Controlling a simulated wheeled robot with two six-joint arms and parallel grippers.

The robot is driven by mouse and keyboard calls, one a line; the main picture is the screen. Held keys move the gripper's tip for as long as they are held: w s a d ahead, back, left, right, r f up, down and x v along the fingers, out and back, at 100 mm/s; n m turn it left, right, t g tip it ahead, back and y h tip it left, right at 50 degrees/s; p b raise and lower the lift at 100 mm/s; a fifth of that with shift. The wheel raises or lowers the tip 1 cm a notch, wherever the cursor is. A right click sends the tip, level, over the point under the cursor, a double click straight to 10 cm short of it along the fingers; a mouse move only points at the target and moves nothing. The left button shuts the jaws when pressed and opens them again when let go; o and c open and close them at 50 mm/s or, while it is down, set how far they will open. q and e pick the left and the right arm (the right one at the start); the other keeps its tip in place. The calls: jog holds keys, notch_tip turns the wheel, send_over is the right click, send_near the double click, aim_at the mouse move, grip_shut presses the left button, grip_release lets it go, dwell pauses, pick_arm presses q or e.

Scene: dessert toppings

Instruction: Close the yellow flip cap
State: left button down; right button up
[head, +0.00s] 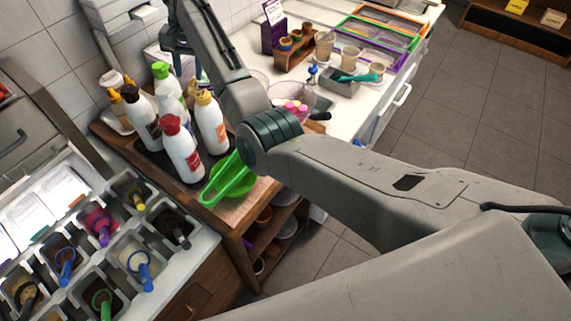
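A white bottle (210,125) with a yellow cap (204,97) stands at the right of a group of bottles on a dark tray. The cap is small here, and I cannot tell whether its lid is up or down. Another bottle (117,112) with a yellow-orange part on top stands at the left of the group. My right gripper (174,50) is at the upper left, above and behind the bottles and apart from the yellow cap. Its fingers are dark and small, so their opening is unclear. My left gripper is not in view.
A green scoop (232,183) lies in front. Topping bins (75,215) fill the lower left. My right arm crosses the middle and hides part of the counter.

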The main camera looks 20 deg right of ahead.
notch_tip(320, 180, up, 8)
jog(key=d+p, duration=0.1)
jog(key=p, duration=0.2)
jog(key=s+d+f, duration=0.2)
jog(key=d+f, duration=0.1)
jog(key=f, duration=0.4)
jog(key=s+d+f+b, duration=0.1)
jog(key=s+d+f, duration=0.1)
jog(key=d+f, duration=0.3)
jog(key=s+d+f, duration=0.2)
jog(key=f, duration=0.6)
jog(key=shift+n+t+h, duration=0.3)
jog(key=shift+n+t, duration=0.1)
jog(key=shift+t, duration=0.3)
jog(key=s+d+f, duration=0.2)
jog(key=s+f, duration=0.1)
jog(key=f, duration=0.1)
jog(key=s+d+f, duration=0.3)
jog(key=s+f, duration=0.1)
jog(key=s+d+f, duration=0.3)
jog(key=s+f, duration=0.1)
jog(key=shift+f+b, duration=0.3)
jog(key=shift+s+d+f, duration=0.25)
jog(key=shift+s+f, duration=0.1)
jog(key=shift+s, duration=0.2)
jog(key=shift+f, duration=0.1)
